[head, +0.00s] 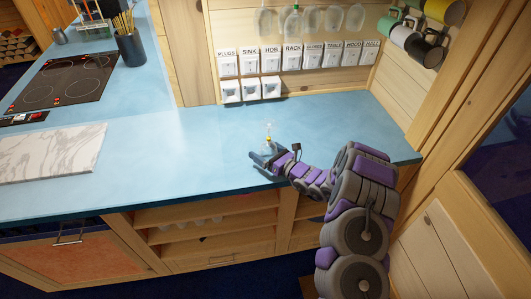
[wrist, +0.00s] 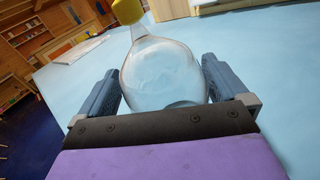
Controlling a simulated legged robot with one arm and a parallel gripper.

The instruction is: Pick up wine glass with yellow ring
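A clear wine glass with a yellow ring (wrist: 162,75) is between the two fingers of my gripper (wrist: 160,85) in the wrist view. Its rounded bowl faces the palm and narrows upward to the ring, cut by the top edge. In the head view the glass (head: 269,130) shows above my gripper (head: 264,154), with the ring low on the thin stem and the bowl mostly hidden. It looks bowl-down on the blue counter. The fingers are spread wide on either side of the bowl; any contact is hard to make out.
The blue counter (head: 200,130) is clear around the glass. A marble board (head: 55,152) and a hob (head: 65,82) are to the left. White labelled switches (head: 295,60) line the back wall, with hanging glasses (head: 310,20) above and mugs (head: 425,35) at the right.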

